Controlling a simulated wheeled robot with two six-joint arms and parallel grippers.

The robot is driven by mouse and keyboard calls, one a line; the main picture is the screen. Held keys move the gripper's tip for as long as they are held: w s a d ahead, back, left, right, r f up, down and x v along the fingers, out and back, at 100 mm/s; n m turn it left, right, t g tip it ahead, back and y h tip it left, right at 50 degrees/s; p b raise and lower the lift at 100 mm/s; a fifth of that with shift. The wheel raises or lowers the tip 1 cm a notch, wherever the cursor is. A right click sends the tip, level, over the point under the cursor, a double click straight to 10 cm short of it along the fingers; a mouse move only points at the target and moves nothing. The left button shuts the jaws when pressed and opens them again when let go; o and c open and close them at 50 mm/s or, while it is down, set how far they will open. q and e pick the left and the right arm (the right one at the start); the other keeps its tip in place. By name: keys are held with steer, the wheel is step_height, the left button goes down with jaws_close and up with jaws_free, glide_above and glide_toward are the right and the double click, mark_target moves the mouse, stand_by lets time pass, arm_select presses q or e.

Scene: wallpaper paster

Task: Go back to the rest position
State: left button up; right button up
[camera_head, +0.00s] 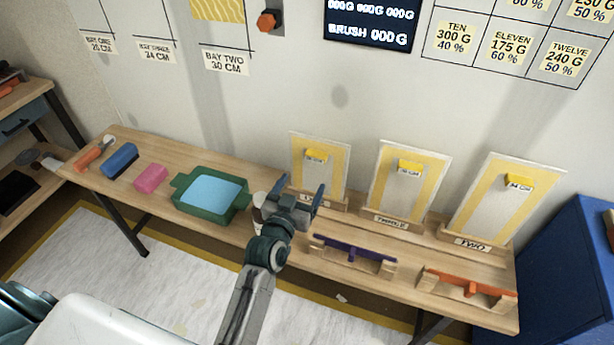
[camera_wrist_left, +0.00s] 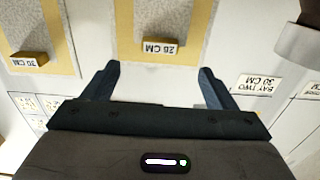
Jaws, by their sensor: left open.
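My left gripper (camera_head: 303,196) is open and empty. It hangs over the middle of the wooden table, in front of the leftmost upright yellow-edged board (camera_head: 341,171). In the left wrist view its two fingers (camera_wrist_left: 158,85) stand apart, with nothing between them but the pale board and wall behind. The board's yellow block with a "26 CM" label (camera_wrist_left: 160,47) shows upside down beyond the fingertips. My right gripper is in neither view.
The wooden table (camera_head: 268,200) bears a green tray with blue liquid (camera_head: 183,208), a pink block (camera_head: 151,178), a blue block (camera_head: 120,160), an orange-handled tool (camera_head: 90,156), a purple bar (camera_head: 335,244) and an orange bar (camera_head: 445,278). Two more boards (camera_head: 384,185) stand at right. A blue cabinet (camera_head: 560,270) is beyond.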

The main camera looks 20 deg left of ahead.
arm_select(q)
steer(key=s+a+f+g+y, duration=0.1)
steer(key=s+a+f+g, duration=0.3)
steer(key=s, duration=0.6)
steer(key=s+a+f+g, duration=0.1)
steer(key=s+f+g, duration=0.1)
steer(key=s+g, duration=0.65)
steer(key=s+a+f+g+y, duration=0.1)
steer(key=s+a+f+g, duration=0.2)
steer(key=s, duration=1)
steer(key=s+p+x, duration=0.1)
steer(key=s+x, duration=0.1)
steer(key=x, duration=1)
steer(key=s+d+f+p+x, duration=0.1)
steer(key=s+x, duration=0.1)
steer(key=x, duration=1)
steer(key=s+f+p, duration=0.1)
steer(key=s+f, duration=0.5)
steer(key=f, duration=0.2)
steer(key=s+a+f+g, duration=0.1)
steer(key=s+f, duration=0.5)
steer(key=f, duration=0.3)
steer(key=shift+a+f+h+p, duration=0.15)
steer(key=shift+a+h+p, duration=0.05)
steer(key=shift+h+p, duration=0.15)
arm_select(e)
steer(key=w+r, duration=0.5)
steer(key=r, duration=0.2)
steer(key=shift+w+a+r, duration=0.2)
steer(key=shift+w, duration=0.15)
